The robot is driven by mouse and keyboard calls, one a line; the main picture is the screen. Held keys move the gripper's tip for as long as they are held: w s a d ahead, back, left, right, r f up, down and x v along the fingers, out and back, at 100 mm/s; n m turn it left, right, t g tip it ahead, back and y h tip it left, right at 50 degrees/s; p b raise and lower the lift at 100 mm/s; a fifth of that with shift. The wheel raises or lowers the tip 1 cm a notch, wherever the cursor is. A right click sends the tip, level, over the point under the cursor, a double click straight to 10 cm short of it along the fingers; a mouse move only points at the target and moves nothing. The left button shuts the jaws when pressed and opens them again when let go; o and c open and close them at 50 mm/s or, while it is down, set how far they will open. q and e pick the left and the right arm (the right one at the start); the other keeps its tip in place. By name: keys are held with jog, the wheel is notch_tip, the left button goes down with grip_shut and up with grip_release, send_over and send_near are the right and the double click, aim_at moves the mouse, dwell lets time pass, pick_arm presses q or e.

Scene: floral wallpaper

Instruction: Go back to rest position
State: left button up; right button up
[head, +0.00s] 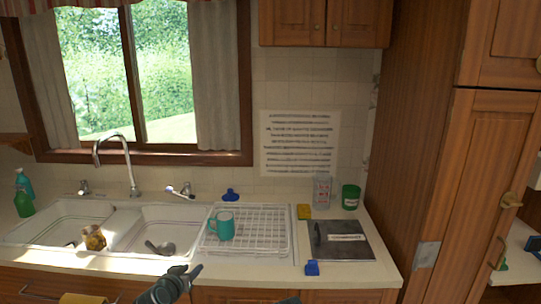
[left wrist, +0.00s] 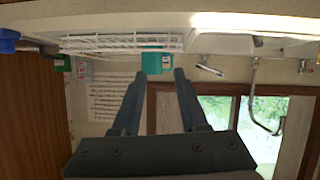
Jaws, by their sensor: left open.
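My left gripper (head: 192,270) is in front of the counter's front edge, below the sinks and dish rack in the head view. In the left wrist view its two fingers (left wrist: 158,82) are spread apart with nothing between them. A teal mug (head: 221,226) stands on the white dish rack (head: 271,240), apart from my gripper. The mug also shows upside down beyond the fingertips in the left wrist view (left wrist: 152,64). A dark sliver at the bottom edge of the head view is too small to identify.
A double sink (head: 127,219) with a tap (head: 117,142) is at left, holding a ladle and a brownish item. Green bottles stand at far left. A dark board (head: 342,240), a green tin (head: 350,197), a glass jar and a yellow sponge are at right. A tall wooden cabinet bounds the right.

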pick_arm(q)
jog(key=s+d+f+m+g+h, duration=0.1)
jog(key=s+d+f+m+g, duration=0.2)
jog(key=d, duration=0.4)
jog(key=s+d+f+g+h, duration=0.1)
jog(key=s+d+f+g, duration=0.35)
jog(key=d, duration=0.25)
jog(key=s+d+f+g+y, duration=0.2)
jog(key=s+g, duration=0.1)
jog(key=s, duration=0.4)
jog(key=s+d+f+g+y, duration=0.1)
jog(key=s+f+g+y, duration=0.1)
jog(key=s, duration=0.6)
jog(key=shift+d+f+m+g+y, duration=0.4)
jog(key=shift+f+g, duration=0.15)
jog(key=shift+f, duration=0.1)
dwell(0.4)
